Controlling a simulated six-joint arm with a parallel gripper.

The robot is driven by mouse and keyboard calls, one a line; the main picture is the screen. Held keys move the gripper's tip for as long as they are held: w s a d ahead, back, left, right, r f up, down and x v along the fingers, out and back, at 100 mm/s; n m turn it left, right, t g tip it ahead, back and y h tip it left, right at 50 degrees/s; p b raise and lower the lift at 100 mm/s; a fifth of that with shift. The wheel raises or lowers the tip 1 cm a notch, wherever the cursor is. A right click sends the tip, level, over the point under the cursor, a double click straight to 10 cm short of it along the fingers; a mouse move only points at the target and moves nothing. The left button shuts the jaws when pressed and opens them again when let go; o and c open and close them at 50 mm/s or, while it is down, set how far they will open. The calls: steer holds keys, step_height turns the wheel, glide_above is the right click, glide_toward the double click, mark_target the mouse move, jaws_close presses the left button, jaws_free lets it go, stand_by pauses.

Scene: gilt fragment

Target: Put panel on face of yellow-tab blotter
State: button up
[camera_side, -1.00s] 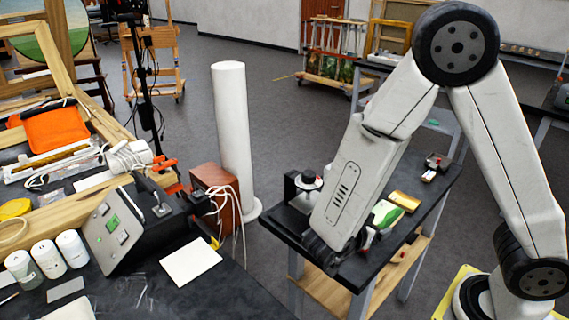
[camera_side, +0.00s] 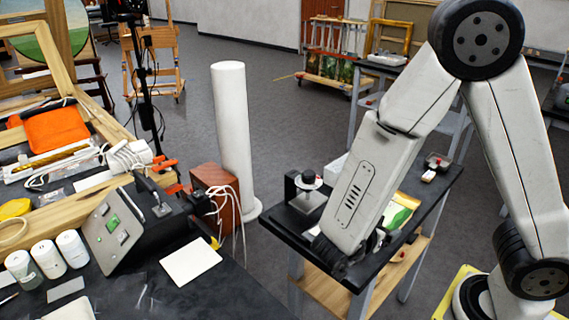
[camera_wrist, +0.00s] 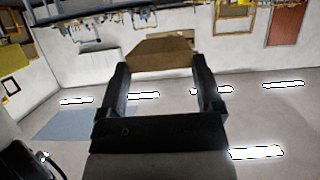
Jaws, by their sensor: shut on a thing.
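In the wrist view my gripper (camera_wrist: 160,64) is shut on a tan-brown panel (camera_wrist: 152,50), which sits between the two dark fingertips. In the side view the gripper and panel are hidden behind my forearm, over the small dark table. A white square sheet (camera_side: 190,262) lies flat on the dark bench at the left. A small yellow patch (camera_side: 215,242) shows just behind its far corner; I cannot tell whether it is a tab on it. Another pale sheet (camera_side: 70,309) is cut off by the bottom edge.
A black device with a sloped panel (camera_side: 108,228) and several white jars (camera_side: 72,248) stand left of the white sheet. A red-brown box (camera_side: 217,190) with cables and a tall white column (camera_side: 231,130) stand between the bench and the small dark table (camera_side: 284,233).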

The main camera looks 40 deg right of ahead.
steer(key=w+a+r+n+t+y, duration=0.3)
steer(key=w+n+t, duration=0.3)
steer(key=w, duration=0.6)
steer(key=w+a+r+n+t+y, duration=0.25)
steer(key=w+n+t, duration=0.35)
steer(key=w, duration=0.6)
steer(key=w+a+r+n+t+y, duration=0.2)
steer(key=w+a+n+y, duration=0.3)
steer(key=a+n+y, duration=0.3)
steer(key=s+a+f+n+g+y, duration=0.1)
steer(key=a+f+n+g+y, duration=0.1)
steer(key=a+n+g+y, duration=0.55)
steer(key=s+d+f+n+g+y, duration=0.3)
steer(key=s+f+n+g+y, duration=0.3)
steer(key=s+f+n, duration=0.1)
steer(key=shift+s+d+f+n, duration=0.15)
steer(key=shift+s+n, duration=0.05)
steer(key=shift+n, duration=0.55)
